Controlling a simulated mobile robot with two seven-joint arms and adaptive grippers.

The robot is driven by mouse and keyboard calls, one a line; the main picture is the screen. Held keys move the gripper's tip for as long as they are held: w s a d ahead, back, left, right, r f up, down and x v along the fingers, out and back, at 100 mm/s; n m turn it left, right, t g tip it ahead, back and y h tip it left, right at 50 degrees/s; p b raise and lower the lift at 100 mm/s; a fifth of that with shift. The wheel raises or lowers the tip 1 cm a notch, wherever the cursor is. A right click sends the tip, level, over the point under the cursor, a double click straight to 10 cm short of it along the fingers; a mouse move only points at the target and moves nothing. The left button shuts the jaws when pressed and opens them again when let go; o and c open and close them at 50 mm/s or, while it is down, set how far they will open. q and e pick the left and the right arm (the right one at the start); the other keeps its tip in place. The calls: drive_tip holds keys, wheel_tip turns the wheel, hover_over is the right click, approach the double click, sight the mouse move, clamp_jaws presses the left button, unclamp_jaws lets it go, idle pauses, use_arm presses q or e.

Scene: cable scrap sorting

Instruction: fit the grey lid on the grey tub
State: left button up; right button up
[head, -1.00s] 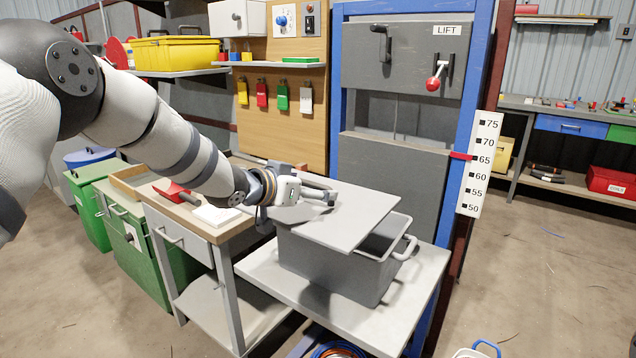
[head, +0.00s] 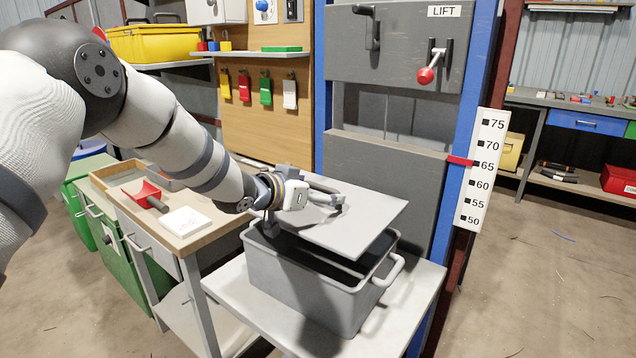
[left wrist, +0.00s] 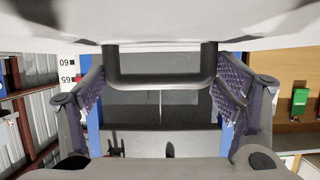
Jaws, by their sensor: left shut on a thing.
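The grey lid (head: 365,226) is a flat plate held above the grey tub (head: 300,290). It is apart from the rim, looks slightly tilted, and sits off toward the back and right of the opening. The tub stands upright on a light bench, and its dark inside shows below the lid. My left gripper (head: 328,199) is over the lid's left part, shut on its handle. The dark handle bar (left wrist: 160,82) shows between the fingers in the left wrist view. The contact in the head view is partly hidden by the gripper. My right gripper is not in view.
The light bench (head: 405,300) has a little free room right of the tub. The lift frame with its grey panel (head: 385,180) stands close behind. A workbench with a white pad (head: 185,222) and a red scoop (head: 142,192) is at the left.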

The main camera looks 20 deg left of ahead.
sight(317, 215)
use_arm(q)
wheel_tip(317, 215, down, 6)
drive_tip(key=shift+r+b, duration=0.1)
drive_tip(key=shift+b, duration=0.8)
drive_tip(key=shift+w+f, duration=0.1)
drive_tip(key=shift+f, duration=0.5)
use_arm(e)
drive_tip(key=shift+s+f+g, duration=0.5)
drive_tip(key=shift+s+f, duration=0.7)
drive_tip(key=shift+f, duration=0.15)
use_arm(q)
drive_tip(key=shift+r, duration=0.1)
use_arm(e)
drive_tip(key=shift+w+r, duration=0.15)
use_arm(q)
drive_tip(key=o, duration=1.3)
